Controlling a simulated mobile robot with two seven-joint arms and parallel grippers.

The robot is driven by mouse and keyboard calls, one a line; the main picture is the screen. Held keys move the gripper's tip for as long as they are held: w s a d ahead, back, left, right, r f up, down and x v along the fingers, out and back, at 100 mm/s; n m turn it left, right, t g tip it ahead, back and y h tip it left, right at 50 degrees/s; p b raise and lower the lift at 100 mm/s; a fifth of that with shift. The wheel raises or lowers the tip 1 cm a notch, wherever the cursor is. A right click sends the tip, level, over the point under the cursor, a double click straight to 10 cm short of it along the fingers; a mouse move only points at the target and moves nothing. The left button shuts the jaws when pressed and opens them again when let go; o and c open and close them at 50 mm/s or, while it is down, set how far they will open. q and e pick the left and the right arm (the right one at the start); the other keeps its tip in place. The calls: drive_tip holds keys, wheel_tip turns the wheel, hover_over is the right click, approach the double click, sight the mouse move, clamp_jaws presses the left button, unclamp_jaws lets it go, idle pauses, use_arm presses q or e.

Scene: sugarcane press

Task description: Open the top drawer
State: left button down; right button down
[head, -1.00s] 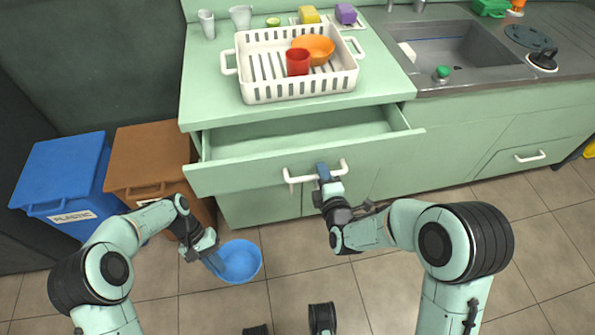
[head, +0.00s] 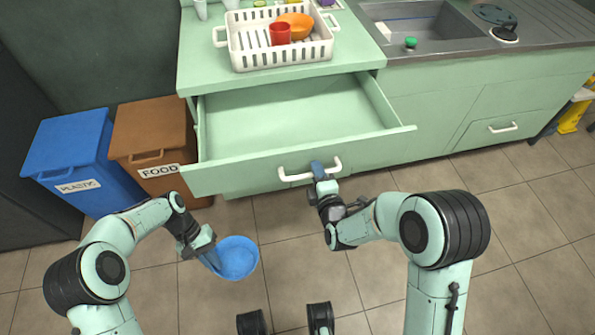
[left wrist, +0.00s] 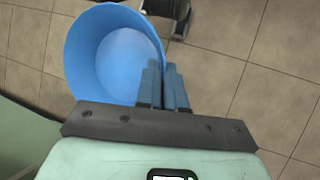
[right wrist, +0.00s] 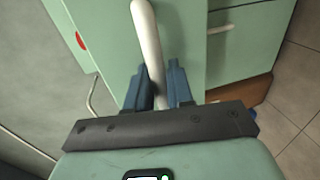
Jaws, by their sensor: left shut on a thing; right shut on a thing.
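The top drawer (head: 215,178) of the green cabinet is pulled well out, and its bare inside shows. Its white bar handle (head: 296,177) is on the front panel. My right gripper (head: 318,170) is shut on this handle; in the right wrist view the blue fingers (right wrist: 165,88) are on both sides of the white bar (right wrist: 148,40). My left gripper (head: 214,262) is shut on the rim of a blue bowl (head: 238,258), held left of my right arm. The bowl also shows in the left wrist view (left wrist: 110,55), beside the fingers (left wrist: 165,88).
A white dish rack (head: 240,58) with a red cup (head: 280,34) and an orange bowl (head: 300,22) stands on the counter. A blue bin (head: 75,150) and a brown bin (head: 150,135) stand left of the cabinet. A sink is at the right.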

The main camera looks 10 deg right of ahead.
idle(0.3)
drive_tip(key=c, duration=1.1)
unclamp_jaws()
drive_tip(key=shift+c, duration=0.2)
